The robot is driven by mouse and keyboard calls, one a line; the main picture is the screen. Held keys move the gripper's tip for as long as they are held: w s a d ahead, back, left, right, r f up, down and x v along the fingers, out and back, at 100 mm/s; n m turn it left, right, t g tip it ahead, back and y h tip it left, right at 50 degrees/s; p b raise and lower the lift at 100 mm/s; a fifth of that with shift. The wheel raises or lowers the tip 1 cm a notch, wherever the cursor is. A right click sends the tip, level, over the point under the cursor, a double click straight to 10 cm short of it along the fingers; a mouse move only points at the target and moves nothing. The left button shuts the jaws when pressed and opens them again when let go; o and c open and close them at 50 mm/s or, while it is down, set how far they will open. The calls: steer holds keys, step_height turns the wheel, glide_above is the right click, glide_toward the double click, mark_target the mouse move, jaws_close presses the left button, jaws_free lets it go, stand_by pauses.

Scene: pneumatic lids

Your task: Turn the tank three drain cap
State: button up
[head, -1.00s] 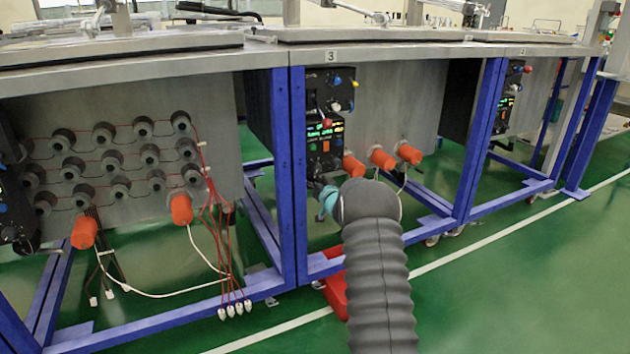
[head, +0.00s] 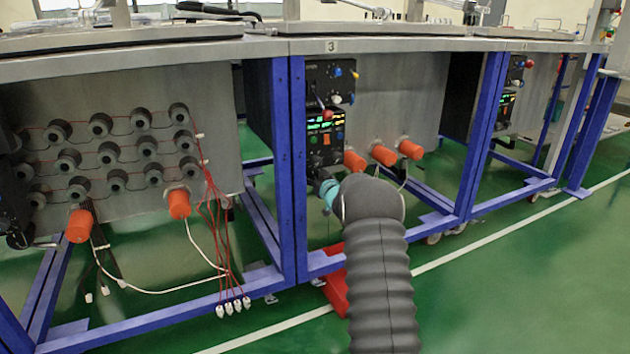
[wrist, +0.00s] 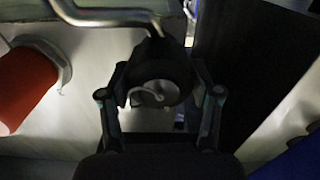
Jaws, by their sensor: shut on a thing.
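The drain cap (wrist: 158,88) is a dark round piece with a paler face, in the middle of the wrist view. My gripper (wrist: 160,78) has one finger on each side of it and is shut on it. In the head view, the tank three (head: 395,100) front carries a "3" label on the rim above. My arm reaches to the lower left of this tank, below the black control panel. There my arm hides the fingers and most of the cap.
An orange cylinder (wrist: 22,88) stands close left of the cap in the wrist view, and a bent metal pipe (wrist: 100,16) passes above. Blue frame legs (head: 292,170) stand left of my arm. A red object (head: 336,291) lies on the green floor below.

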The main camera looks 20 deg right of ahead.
steer(key=n, duration=0.4)
steer(key=shift+s+f+n, duration=0.1)
steer(key=shift+f+n, duration=0.1)
steer(key=shift+n, duration=0.1)
steer(key=n, duration=0.4)
steer(key=shift+f+n, duration=0.1)
steer(key=shift+n, duration=0.2)
steer(key=o, duration=1.1)
steer(key=shift+a, duration=0.1)
steer(key=shift+s, duration=0.1)
